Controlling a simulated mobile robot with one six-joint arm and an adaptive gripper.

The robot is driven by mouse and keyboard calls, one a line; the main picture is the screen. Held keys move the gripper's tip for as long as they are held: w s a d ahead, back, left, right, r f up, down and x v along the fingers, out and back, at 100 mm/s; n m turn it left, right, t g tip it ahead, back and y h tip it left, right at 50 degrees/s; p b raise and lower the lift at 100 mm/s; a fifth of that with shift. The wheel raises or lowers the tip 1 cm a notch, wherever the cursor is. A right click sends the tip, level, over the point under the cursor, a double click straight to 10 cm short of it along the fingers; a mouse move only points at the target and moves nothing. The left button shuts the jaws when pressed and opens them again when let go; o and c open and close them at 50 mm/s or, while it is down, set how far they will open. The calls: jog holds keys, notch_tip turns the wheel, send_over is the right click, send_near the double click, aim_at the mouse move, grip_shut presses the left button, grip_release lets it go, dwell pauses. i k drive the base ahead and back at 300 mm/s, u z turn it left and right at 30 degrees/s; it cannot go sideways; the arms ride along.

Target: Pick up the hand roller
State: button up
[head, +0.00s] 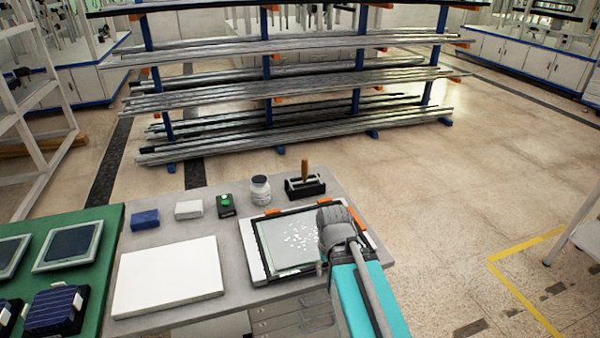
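The hand roller (304,172) has an upright wooden handle and sits in a black holder (304,190) at the back edge of the grey table. Its roller part is only partly visible inside the holder. My gripper (325,216) is at the end of my arm, over the right part of a framed glass panel, to the front right of the roller and apart from it. The arm and wrist cover most of it, so its fingers cannot be made out.
The framed panel (281,246) has white flecks on it. A white jar (260,190), a green-button box (226,205), a white block (188,209) and a blue block (145,219) line the back left. A white slab (168,275) lies front left. A metal-bar rack (270,95) stands behind.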

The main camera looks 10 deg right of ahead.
aim_at(305, 166)
jog(key=i, duration=0.85)
jog(key=z, duration=0.05)
